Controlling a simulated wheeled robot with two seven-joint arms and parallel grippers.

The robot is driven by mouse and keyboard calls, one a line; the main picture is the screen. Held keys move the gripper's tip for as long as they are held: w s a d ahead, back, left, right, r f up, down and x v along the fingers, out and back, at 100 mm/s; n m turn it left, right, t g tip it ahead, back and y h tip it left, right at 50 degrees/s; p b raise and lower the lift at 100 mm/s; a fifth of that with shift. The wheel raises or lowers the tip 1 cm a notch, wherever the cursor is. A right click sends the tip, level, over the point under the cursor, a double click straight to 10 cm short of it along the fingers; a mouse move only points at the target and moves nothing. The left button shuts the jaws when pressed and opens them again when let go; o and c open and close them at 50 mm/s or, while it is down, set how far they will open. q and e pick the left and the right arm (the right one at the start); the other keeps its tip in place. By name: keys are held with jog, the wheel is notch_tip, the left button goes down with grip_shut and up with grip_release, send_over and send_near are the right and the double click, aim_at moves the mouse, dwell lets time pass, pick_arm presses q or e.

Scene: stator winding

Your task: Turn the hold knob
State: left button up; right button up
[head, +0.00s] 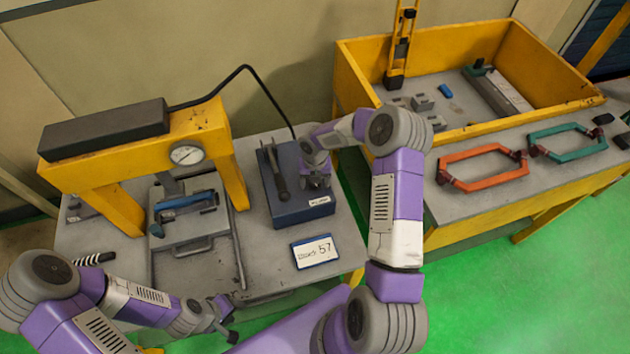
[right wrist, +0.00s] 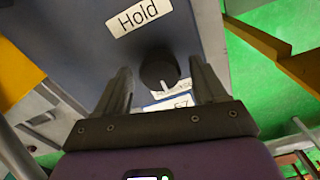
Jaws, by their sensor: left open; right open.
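The hold knob (right wrist: 160,72) is round and black with a pale pointer line. It sits on a dark blue box (head: 285,216) with a white "Hold" label (right wrist: 138,16) in the right wrist view. My right gripper (right wrist: 160,66) is open, with its two fingers on either side of the knob; whether they touch it I cannot tell. In the head view my right gripper (head: 317,178) is over the box's right side and hides the knob. My left gripper (head: 226,325) is open and empty near the front edge of the grey table.
A yellow press frame (head: 205,130) with a round gauge (head: 186,154) stands left of the box. A black lever (head: 274,168) rises from the box's left side. A card reading 57 (head: 317,250) lies in front. A yellow bin (head: 362,84) and orange and teal frames stand right.

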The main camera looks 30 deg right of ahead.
jog(key=shift+r, duration=0.1)
notch_tip(320, 180, up, 7)
jog(key=shift+r, duration=0.2)
dwell(0.7)
